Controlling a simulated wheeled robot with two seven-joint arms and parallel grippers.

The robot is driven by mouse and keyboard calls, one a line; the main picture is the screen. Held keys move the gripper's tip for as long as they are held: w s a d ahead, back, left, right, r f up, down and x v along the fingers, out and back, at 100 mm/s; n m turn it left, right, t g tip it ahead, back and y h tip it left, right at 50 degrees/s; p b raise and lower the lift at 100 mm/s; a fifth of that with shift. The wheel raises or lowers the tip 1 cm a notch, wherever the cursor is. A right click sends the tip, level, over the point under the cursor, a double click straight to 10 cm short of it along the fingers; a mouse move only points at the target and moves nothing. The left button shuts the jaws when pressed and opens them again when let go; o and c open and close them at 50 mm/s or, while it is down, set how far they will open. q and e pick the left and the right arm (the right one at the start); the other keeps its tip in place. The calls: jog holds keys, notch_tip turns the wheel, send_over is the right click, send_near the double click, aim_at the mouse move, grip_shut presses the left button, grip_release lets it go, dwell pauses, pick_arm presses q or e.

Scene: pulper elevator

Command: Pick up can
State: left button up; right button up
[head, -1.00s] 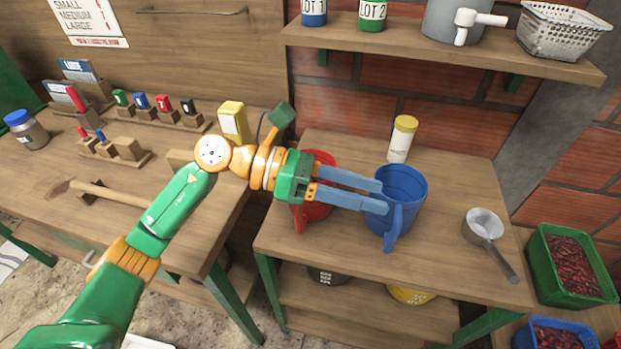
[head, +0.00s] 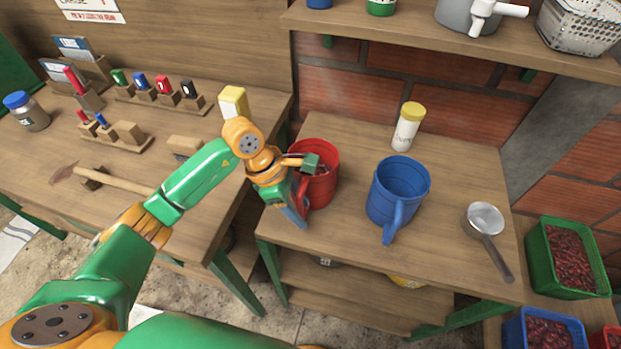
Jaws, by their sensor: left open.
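No thing is clearly marked as the can. A red jug (head: 325,184) and a blue jug (head: 398,192) with a handle towards the front stand on the right-hand wooden table. A white canister with a yellow lid (head: 406,133) stands upright behind them. My left gripper (head: 296,216) is open and points downward at the left front side of the red jug, partly hiding it. I cannot tell whether it touches the jug. My right gripper is not in view.
A metal saucepan (head: 484,218) lies at the table's right. Green (head: 540,262) and blue crates of red beans stand beyond it. A shelf (head: 440,36) with containers hangs above. The left workbench holds a hammer (head: 110,179), a jar (head: 27,112) and wooden stands. The table's middle front is clear.

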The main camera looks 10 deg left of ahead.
pick_arm(q)
grip_shut()
jog(key=shift+w, duration=0.1)
dwell(1.3)
